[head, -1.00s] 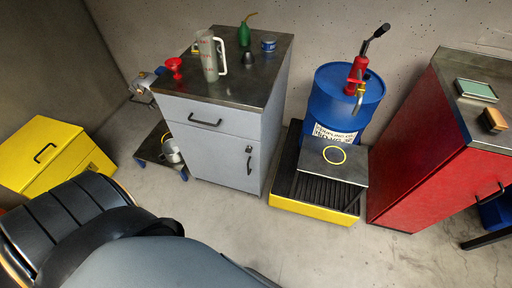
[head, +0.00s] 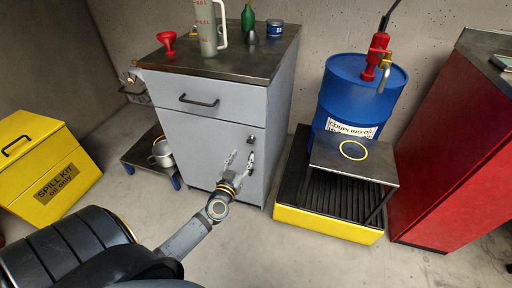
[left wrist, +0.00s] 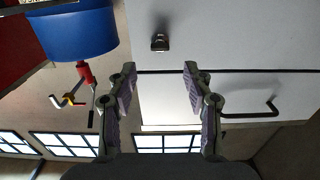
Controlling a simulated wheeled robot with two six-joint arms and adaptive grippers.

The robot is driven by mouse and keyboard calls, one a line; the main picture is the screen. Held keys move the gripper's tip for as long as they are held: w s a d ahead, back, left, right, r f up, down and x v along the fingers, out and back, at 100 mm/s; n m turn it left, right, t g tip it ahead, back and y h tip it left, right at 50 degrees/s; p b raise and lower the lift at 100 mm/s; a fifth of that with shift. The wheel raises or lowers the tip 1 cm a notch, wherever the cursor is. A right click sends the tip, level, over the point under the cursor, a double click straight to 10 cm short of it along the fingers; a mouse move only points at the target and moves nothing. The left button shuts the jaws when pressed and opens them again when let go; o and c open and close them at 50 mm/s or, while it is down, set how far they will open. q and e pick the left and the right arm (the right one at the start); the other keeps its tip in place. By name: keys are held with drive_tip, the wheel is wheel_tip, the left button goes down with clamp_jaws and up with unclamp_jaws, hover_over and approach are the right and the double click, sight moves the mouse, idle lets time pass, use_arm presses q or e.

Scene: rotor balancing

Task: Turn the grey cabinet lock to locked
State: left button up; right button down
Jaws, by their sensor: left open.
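The grey cabinet (head: 205,150) stands in the middle of the head view, with a drawer above a door. Its lock (head: 251,139) is a small dark fitting near the door's upper right corner. The lock also shows in the left wrist view (left wrist: 160,43), beyond the fingertips; which way it is turned I cannot tell. My left gripper (head: 241,160) is open and empty in front of the door, just below the lock, and partly hides the door handle. In the left wrist view its fingers (left wrist: 158,75) are spread apart, clear of the lock. My right gripper is not in view.
The drawer handle (head: 198,101) sticks out above the door. A yellow tray (head: 322,226) with a blue drum (head: 352,98) stands close on the right, then a red cabinet (head: 455,165). A yellow spill kit box (head: 50,175) is on the left.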

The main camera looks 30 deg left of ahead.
sight(250, 141)
use_arm(q)
drive_tip(key=b+x, duration=0.1)
drive_tip(key=x, duration=0.7)
drive_tip(key=shift+f, duration=0.1)
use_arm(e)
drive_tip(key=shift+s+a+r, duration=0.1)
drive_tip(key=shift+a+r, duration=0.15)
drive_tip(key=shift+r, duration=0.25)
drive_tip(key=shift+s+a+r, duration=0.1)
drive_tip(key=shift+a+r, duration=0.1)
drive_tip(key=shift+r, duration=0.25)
use_arm(q)
clamp_jaws()
